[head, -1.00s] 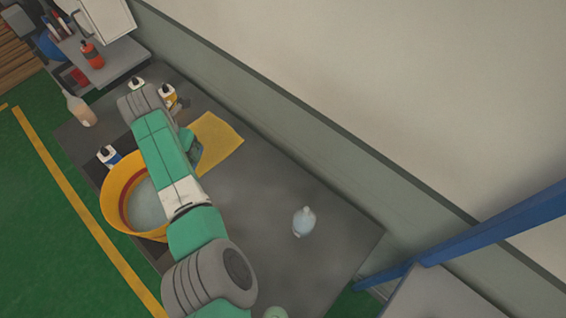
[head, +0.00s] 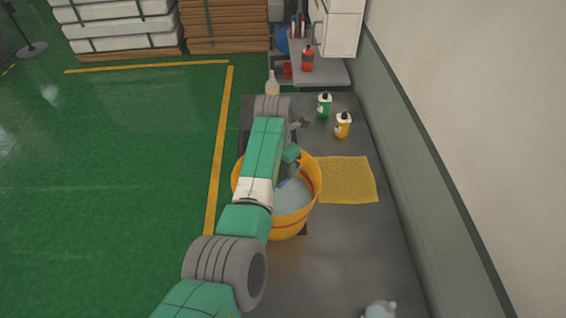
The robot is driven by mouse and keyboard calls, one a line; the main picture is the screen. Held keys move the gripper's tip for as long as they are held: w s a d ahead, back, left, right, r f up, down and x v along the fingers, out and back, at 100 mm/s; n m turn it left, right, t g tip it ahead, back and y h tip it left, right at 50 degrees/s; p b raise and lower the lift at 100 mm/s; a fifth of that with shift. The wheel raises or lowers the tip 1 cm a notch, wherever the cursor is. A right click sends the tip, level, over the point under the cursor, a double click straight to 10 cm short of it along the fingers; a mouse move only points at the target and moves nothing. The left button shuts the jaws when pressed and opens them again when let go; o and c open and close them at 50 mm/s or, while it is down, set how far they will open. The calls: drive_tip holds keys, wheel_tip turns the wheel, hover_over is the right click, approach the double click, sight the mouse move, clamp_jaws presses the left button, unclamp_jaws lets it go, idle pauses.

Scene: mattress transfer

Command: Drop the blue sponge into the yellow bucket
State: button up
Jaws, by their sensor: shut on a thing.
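The yellow bucket (head: 313,196) stands on the dark table with pale bluish liquid or lining inside. My arm crosses over its left side and hides part of it. My gripper (head: 292,168) shows only in part behind the arm, over the far inner side of the bucket's opening. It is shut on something. A small bit of blue at its lower end appears to be the blue sponge (head: 297,166), mostly hidden. I cannot tell its exact height above the bucket.
A yellow cloth (head: 350,182) lies right of the bucket. A green-labelled bottle (head: 324,106), a yellow bottle (head: 343,126) and a pale bottle (head: 272,84) stand behind. A clear bottle (head: 379,309) is at the near edge. The wall (head: 440,200) bounds the right.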

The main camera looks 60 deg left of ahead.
wheel_tip(320, 180, down, 2)
drive_tip(key=shift+f+b, duration=0.15)
drive_tip(key=shift+b, duration=0.4)
drive_tip(key=o, duration=1)
drive_tip(key=r, duration=0.8)
drive_tip(key=shift+s+d, duration=0.2)
drive_tip(key=shift+s, duration=0.2)
